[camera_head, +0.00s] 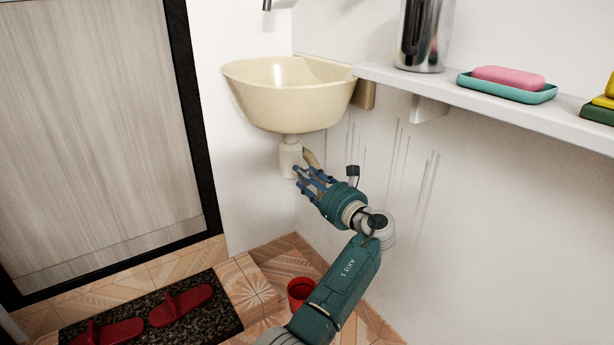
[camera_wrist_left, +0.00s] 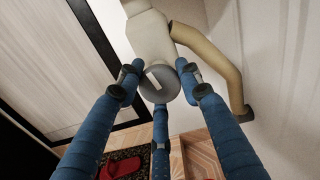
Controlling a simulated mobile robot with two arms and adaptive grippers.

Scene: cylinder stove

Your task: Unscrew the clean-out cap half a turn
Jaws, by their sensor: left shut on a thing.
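The clean-out cap (camera_wrist_left: 166,90) is a grey round cap with a pale mark on it. It sits at the lower end of the cream trap body (camera_wrist_left: 152,38), which also shows under the basin in the head view (camera_head: 290,160). My left gripper (camera_head: 304,178) has blue fingers and reaches the trap from below right. In the left wrist view its three fingertips (camera_wrist_left: 159,84) stand around the cap, shut on it. In the head view the fingers hide the cap. My right gripper is in neither view.
A cream basin (camera_head: 290,105) hangs above the trap. A tan drain pipe (camera_wrist_left: 212,58) bends off beside the gripper toward the wall. A white shelf (camera_head: 480,98) runs along the right wall. A red bucket (camera_head: 299,290) stands on the floor near my arm; red slippers (camera_head: 181,305) lie on a dark mat.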

